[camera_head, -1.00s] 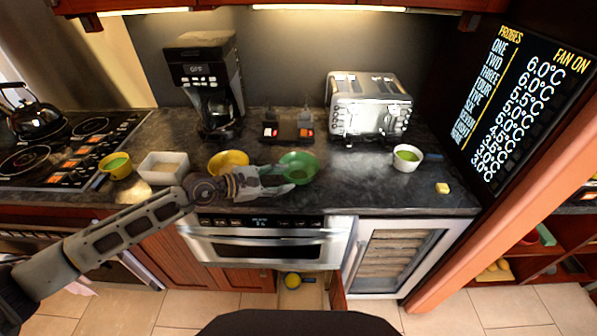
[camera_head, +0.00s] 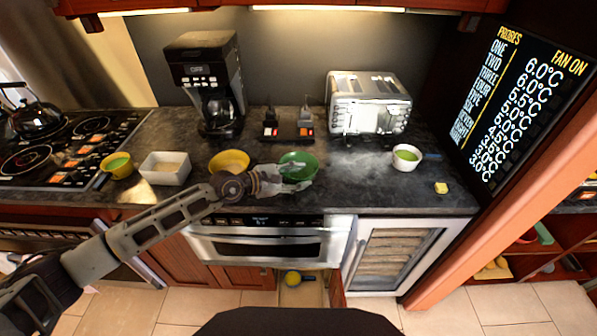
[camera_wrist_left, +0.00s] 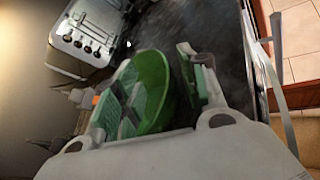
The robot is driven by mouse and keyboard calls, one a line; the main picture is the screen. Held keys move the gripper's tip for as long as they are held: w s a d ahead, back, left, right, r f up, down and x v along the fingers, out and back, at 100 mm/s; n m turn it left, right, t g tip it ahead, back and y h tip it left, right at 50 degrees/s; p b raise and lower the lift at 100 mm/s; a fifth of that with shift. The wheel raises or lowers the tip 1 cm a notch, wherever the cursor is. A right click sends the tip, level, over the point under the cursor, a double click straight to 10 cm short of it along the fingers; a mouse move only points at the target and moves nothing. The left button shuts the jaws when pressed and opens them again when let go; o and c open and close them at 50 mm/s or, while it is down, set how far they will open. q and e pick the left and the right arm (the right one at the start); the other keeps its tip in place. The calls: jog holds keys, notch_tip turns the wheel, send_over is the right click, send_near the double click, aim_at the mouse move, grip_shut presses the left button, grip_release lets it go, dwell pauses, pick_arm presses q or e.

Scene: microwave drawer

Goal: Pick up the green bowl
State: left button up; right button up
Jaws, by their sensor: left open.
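The green bowl (camera_head: 303,160) stands on the dark counter, to the right of a yellow bowl. My left gripper (camera_head: 300,179) is at its front side, with the fingers reaching over the near part of the bowl. In the left wrist view the green bowl (camera_wrist_left: 150,88) shows between the two fingers of my open gripper (camera_wrist_left: 160,85). One finger overlaps part of the bowl there. I cannot tell whether either finger touches the bowl. My right gripper is not in view.
A yellow bowl (camera_head: 230,161), a white rectangular dish (camera_head: 165,168) and a small yellow cup (camera_head: 118,166) stand to the left. A coffee maker (camera_head: 207,85), a toaster (camera_head: 369,102) and a small black stand (camera_head: 288,134) are behind. A white cup (camera_head: 406,156) stands right.

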aim_at(312, 174)
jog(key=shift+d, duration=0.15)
pick_arm(q)
jog(key=shift+w+d+f, duration=0.15)
jog(key=shift+w+d, duration=0.25)
jog(key=shift+d, duration=0.2)
jog(key=shift+w+d+f+p, duration=0.25)
jog(key=shift+w+d+p, duration=0.1)
jog(key=shift+w+d, duration=0.15)
jog(key=shift+w+d+f, duration=0.25)
jog(key=shift+d, duration=0.25)
jog(key=shift+w+d+f, duration=0.15)
jog(key=shift+w+d, duration=0.05)
jog(key=shift+d, duration=0.2)
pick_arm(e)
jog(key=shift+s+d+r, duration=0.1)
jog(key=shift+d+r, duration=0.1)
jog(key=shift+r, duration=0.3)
pick_arm(q)
grip_shut()
